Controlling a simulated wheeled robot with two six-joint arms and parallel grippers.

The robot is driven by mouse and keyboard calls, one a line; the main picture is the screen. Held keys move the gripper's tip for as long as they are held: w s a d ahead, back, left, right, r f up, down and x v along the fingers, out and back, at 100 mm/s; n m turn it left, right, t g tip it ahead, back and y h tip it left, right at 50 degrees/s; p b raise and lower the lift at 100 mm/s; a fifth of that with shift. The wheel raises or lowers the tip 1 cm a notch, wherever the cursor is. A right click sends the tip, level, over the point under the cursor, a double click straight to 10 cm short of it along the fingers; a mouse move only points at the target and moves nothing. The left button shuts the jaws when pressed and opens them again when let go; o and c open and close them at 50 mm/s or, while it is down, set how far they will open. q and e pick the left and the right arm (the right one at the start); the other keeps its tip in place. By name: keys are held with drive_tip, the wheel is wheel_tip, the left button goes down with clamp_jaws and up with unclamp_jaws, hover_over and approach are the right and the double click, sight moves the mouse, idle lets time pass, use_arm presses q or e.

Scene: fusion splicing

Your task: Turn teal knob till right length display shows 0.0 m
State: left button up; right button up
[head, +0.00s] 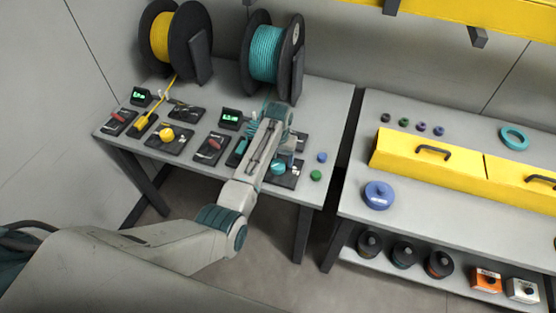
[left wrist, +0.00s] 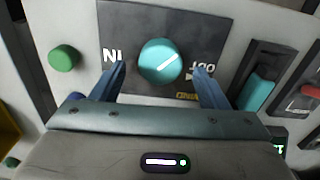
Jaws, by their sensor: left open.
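The teal knob (head: 278,168) is on a dark panel at the right of the left bench. It shows in the left wrist view (left wrist: 159,60) with a pale pointer line slanting up right, between the labels IN and OUT. My left gripper (left wrist: 158,70) is open, one finger on each side of the knob, with gaps visible; I cannot tell its height above it. In the head view my left gripper (head: 287,150) is over this panel, partly hidden by its arm. The right length display (head: 230,116) has green digits too small to read. My right gripper is not in view.
A teal fibre spool (head: 266,55) and a yellow spool (head: 161,36) stand behind. A yellow knob (head: 166,134), a left display (head: 141,96), a blue button (head: 322,157) and a green button (head: 316,175) are on the bench. A second bench (head: 350,205) stands right, across a gap.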

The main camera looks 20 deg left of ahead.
sight(278, 166)
use_arm(q)
drive_tip(key=shift+f, duration=1.25)
drive_tip(key=c, duration=1)
drive_tip(key=shift+r+p, duration=0.1)
drive_tip(key=shift+p, duration=0.2)
